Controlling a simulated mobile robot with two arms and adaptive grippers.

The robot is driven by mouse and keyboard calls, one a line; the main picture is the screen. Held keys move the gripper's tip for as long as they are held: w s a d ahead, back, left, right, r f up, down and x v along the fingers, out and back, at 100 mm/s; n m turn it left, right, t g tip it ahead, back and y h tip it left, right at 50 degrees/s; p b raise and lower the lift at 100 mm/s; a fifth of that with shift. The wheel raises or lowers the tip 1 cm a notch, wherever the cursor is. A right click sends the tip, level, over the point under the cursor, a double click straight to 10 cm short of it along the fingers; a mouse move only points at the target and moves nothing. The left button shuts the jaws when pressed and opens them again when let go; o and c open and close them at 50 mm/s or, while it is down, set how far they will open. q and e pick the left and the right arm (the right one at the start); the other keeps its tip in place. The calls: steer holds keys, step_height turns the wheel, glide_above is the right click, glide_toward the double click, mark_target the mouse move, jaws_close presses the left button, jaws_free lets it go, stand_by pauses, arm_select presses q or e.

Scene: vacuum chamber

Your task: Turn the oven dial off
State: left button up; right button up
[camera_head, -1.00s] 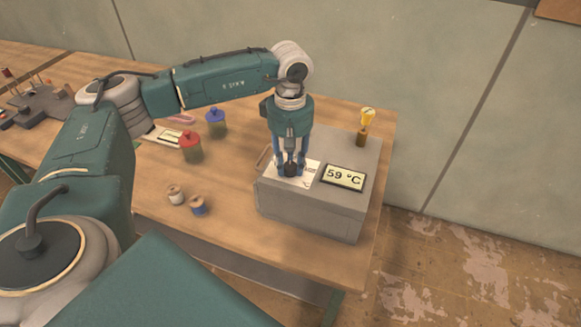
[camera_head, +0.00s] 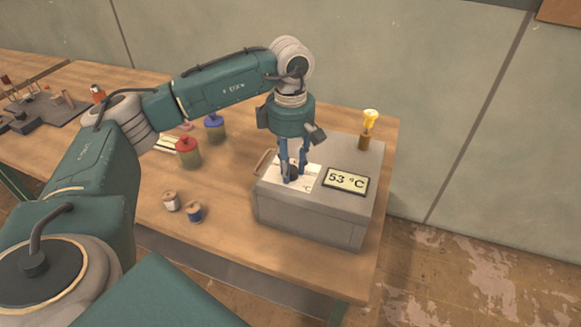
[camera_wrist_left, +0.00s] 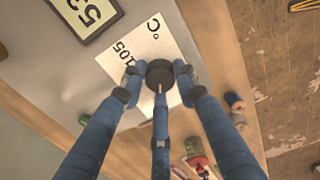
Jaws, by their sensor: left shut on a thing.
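The oven (camera_head: 318,210) is a grey box on the wooden table, with a display (camera_head: 346,180) on top that reads 53 °C. The dark round dial (camera_wrist_left: 159,74) sits on a white scale card (camera_wrist_left: 143,49) on the oven top; "105" and "°C" are legible on the card in the left wrist view. My left gripper (camera_head: 292,178) points down at the dial, and its blue fingers are closed around it. In the head view the fingers partly hide the dial. My right gripper is in neither view.
A yellow bulb (camera_head: 370,118) on a brown base stands at the oven's back right. A red-lidded jar (camera_head: 187,151), a blue-lidded jar (camera_head: 214,127) and two spools (camera_head: 194,212) stand on the table left of the oven. A wall is behind.

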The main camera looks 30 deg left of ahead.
arm_select(q)
steer(key=shift+r, duration=0.1)
stand_by(0.4)
steer(key=o, duration=1.2)
steer(key=shift+c, duration=0.2)
step_height(320, 180, up, 12)
